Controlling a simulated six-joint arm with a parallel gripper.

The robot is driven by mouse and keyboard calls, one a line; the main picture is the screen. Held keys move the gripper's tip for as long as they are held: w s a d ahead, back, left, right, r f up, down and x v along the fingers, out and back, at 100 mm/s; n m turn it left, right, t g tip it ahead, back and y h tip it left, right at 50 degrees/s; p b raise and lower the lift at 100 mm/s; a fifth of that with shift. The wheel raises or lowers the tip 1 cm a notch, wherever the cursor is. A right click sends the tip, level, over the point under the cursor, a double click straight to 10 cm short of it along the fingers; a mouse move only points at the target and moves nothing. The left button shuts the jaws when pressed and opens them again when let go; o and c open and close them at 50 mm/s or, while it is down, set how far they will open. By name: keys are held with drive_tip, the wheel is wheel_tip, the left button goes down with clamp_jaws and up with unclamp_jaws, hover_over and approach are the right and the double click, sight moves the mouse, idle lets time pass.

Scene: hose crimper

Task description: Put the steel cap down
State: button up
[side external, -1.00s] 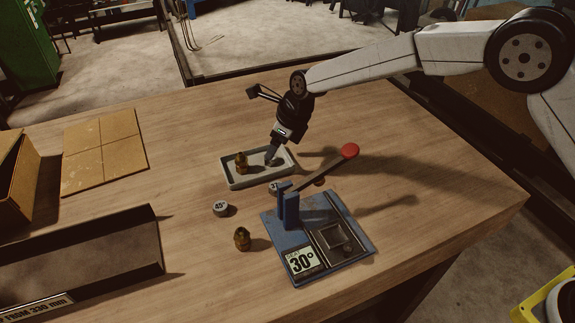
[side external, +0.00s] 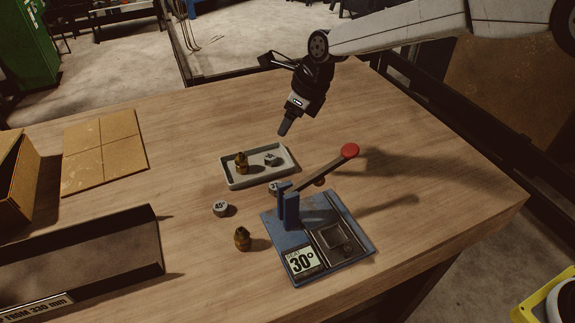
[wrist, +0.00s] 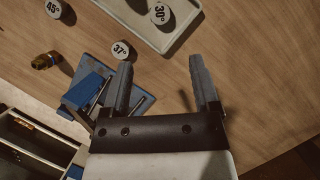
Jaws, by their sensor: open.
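A steel cap (side external: 271,159) sits in the right part of the pale tray (side external: 232,185), beside a brass fitting (side external: 241,163). In the wrist view this cap (wrist: 160,13) is marked 30° and lies in the tray (wrist: 137,20) at the top. My gripper (side external: 284,131) is above the table, clear of the tray and cap. In the wrist view its two fingers (wrist: 161,68) are apart with nothing between them.
The blue crimper (side external: 310,212) has a raised lever with a red knob (side external: 350,151). A 45° cap (side external: 220,208), a partly hidden 37° cap (wrist: 120,50) and another brass fitting (side external: 242,238) stand nearby. The table's right side is clear.

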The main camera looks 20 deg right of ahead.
drive_tip(key=shift+d, duration=0.1)
idle(0.3)
drive_tip(key=s+d+f+n+h, duration=0.2)
drive_tip(key=s+d+n, duration=0.9)
drive_tip(key=d+n, duration=0.35)
drive_tip(key=s+d+f+n, duration=0.1)
drive_tip(key=s+d+n, duration=0.2)
drive_tip(key=s+n, duration=0.1)
drive_tip(key=s+d+f+n, duration=0.1)
drive_tip(key=s+d+n, duration=0.2)
drive_tip(key=s, duration=0.3)
drive_tip(key=s+d+f+n+h, duration=0.1)
drive_tip(key=s+d+n, duration=0.2)
drive_tip(key=s+n, duration=0.2)
drive_tip(key=shift+s+d+f+n+g, duration=0.15)
drive_tip(key=shift+s+f+n+g, duration=0.05)
drive_tip(key=shift+s+n+g, duration=0.1)
drive_tip(key=shift+w, duration=0.1)
